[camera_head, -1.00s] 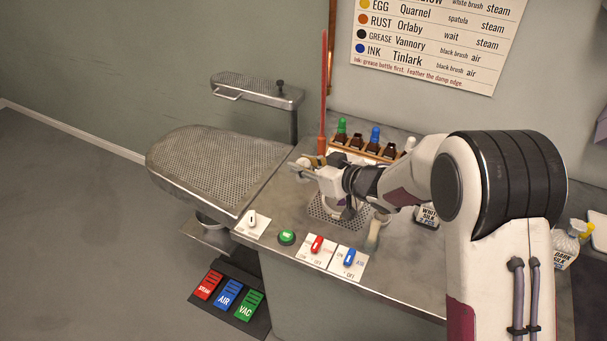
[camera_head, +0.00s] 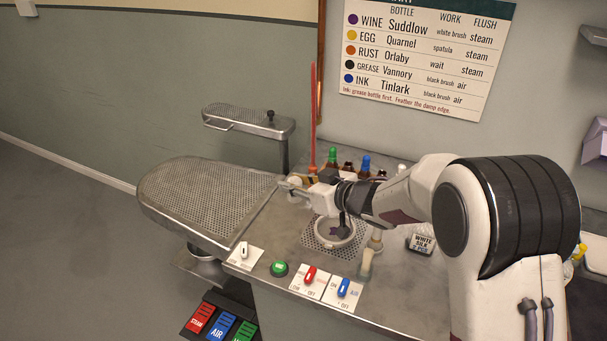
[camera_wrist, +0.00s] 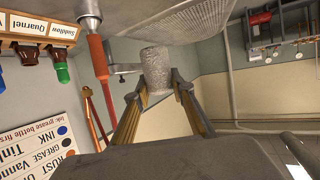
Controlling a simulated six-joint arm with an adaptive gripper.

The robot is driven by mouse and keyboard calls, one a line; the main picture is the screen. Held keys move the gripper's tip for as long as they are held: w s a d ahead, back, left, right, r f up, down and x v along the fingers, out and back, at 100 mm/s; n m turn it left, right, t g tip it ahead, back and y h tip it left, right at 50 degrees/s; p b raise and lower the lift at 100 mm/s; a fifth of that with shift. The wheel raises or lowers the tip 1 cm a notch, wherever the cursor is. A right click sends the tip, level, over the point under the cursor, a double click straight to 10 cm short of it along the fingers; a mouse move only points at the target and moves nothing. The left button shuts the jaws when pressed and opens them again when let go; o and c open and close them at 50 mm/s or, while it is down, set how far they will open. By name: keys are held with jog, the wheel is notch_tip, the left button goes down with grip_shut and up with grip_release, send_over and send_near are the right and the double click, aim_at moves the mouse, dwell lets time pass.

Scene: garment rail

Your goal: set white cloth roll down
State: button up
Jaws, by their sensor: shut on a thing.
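A pale grey, rough-looking cylinder, which I take to be the white cloth roll (camera_wrist: 155,68), shows between the fingers of my gripper (camera_wrist: 158,92) in the wrist view. My gripper is shut on it. In the head view my gripper (camera_head: 290,184) is above the steel worktop (camera_head: 262,222), near the right edge of the perforated pressing board (camera_head: 205,195) and close to the red rod (camera_head: 313,120). The roll is too small to make out clearly there. Its gap to the surface below cannot be told.
Several bottles, including a green-capped bottle (camera_head: 332,158) and a blue-capped bottle (camera_head: 364,165), stand behind my gripper. A white ring-shaped dish (camera_head: 335,245) sits on a perforated plate in front. Red switch (camera_head: 309,275) and blue switch (camera_head: 343,288) line the front edge. The pressing board is bare.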

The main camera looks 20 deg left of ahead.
jog(key=shift+w+d+r, duration=0.3)
jog(key=shift+d+r, duration=0.1)
jog(key=shift+d, duration=0.1)
jog(key=w+d+r+m+t+h, duration=0.15)
jog(key=d+r, duration=0.25)
jog(key=d, duration=0.4)
jog(key=w+d+r+m+t+h, duration=0.1)
jog(key=d+r+m+t+h, duration=0.15)
jog(key=d, duration=0.45)
jog(key=w+d+r+m+t+h, duration=0.1)
jog(key=d+r+m+t, duration=0.2)
jog(key=d, duration=0.5)
jog(key=s+d+r+m+h, duration=0.1)
jog(key=s+d+m+h, duration=0.1)
jog(key=d, duration=0.6)
jog(key=s+d+r+m+t+h, duration=0.1)
jog(key=s+d+m+h, duration=0.1)
jog(key=s+d, duration=0.3)
jog(key=s+d+r+m+h, duration=0.1)
jog(key=s+d+m+h, duration=0.1)
jog(key=d, duration=0.8)
jog(key=shift+s+d+r+h, duration=0.15)
jog(key=shift+s+d+h, duration=0.15)
jog(key=shift+s+h, duration=0.6)
jog(key=shift+s+a, duration=0.15)
jog(key=shift+s, duration=0.05)
